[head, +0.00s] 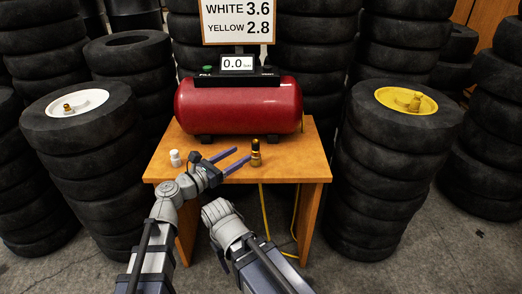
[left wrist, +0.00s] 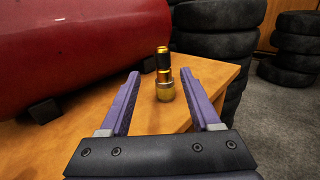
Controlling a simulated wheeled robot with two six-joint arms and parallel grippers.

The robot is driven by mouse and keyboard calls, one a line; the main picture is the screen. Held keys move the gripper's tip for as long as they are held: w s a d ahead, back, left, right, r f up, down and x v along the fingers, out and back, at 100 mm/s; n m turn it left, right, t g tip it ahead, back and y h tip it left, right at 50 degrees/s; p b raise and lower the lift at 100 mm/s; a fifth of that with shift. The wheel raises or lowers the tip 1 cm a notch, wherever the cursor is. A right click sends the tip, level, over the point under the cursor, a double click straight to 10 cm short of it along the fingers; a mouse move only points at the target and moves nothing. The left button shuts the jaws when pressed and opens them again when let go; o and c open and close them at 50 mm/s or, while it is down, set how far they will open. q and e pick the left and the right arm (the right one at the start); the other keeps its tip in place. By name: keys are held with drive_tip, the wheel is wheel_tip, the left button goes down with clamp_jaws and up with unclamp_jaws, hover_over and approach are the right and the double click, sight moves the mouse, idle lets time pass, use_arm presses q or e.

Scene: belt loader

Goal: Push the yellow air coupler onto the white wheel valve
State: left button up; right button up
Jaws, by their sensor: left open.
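The yellow air coupler (head: 256,153), brass-gold with a black band, stands upright near the front edge of the wooden table. In the left wrist view the coupler (left wrist: 164,78) shows ahead of my open fingers, around the gap between their tips. My left gripper (head: 243,154) is open and empty, its purple fingers pointing at the coupler; I cannot tell whether they touch it. The white wheel (head: 90,101) lies on the left tyre stack, with its brass valve (head: 67,108) sticking up. My right arm shows low in the middle, its gripper not visible.
A red air tank (head: 238,106) with a 0.0 display (head: 238,63) fills the table's back. A small white capped item (head: 175,158) stands on the table's left. A yellow wheel (head: 406,100) tops the right stack. A sign (head: 238,20) reads white 3.6, yellow 2.8.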

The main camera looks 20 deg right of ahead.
sight(253, 148)
use_arm(q)
drive_tip(key=shift+s+x, duration=0.2)
drive_tip(key=shift+x, duration=3.75)
drive_tip(key=shift+f, duration=0.15)
clamp_jaws()
